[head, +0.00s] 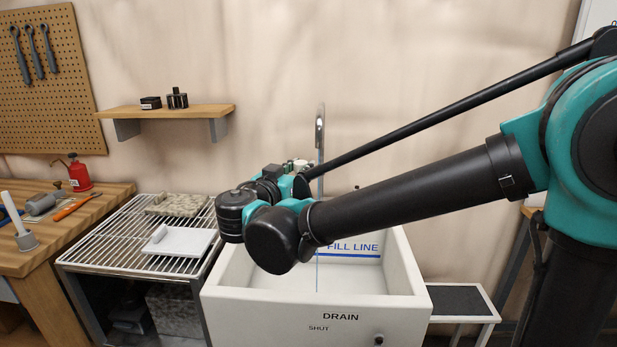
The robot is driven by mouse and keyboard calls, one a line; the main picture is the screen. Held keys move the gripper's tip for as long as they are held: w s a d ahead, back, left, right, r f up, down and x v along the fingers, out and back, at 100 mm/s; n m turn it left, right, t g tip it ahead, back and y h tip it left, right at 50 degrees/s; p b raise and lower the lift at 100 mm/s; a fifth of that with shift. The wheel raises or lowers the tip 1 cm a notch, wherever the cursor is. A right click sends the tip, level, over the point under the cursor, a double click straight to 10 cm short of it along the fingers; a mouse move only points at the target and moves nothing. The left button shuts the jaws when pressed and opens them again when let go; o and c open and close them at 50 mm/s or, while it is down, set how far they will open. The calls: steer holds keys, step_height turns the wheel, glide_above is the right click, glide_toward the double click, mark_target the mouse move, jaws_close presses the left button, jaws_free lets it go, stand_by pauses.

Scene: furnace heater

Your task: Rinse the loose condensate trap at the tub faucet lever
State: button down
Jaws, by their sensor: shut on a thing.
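The tub (228,305) is white, with a blue FILL LINE mark inside and DRAIN and SHUT lettering on its front. The tall faucet (320,125) rises behind it. A thin blue water stream (317,270) runs down into the tub. My gripper (285,170) is above the tub's back left, beside the stream, its fingers mostly hidden by my wrist. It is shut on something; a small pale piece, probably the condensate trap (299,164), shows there. I cannot tell whether the water touches it. The faucet lever cannot be made out clearly.
A wire rack (100,247) left of the tub holds a white tray (180,241) and a stone-like slab (178,204). The wooden bench (100,205) holds a red can (79,174) and tools. A wall shelf (165,112) is above. A low dark-topped stand (456,300) is right of the tub.

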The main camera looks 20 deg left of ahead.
steer(key=shift+s+a+r, duration=0.2)
steer(key=shift+s+r, duration=0.35)
steer(key=shift+s, duration=0.1)
steer(key=shift+s+a+r, duration=0.25)
steer(key=shift+s+r, duration=0.3)
steer(key=shift+s, duration=0.15)
steer(key=shift+s+a+r, duration=0.2)
steer(key=shift+s+r, duration=0.35)
steer(key=shift+s, duration=0.1)
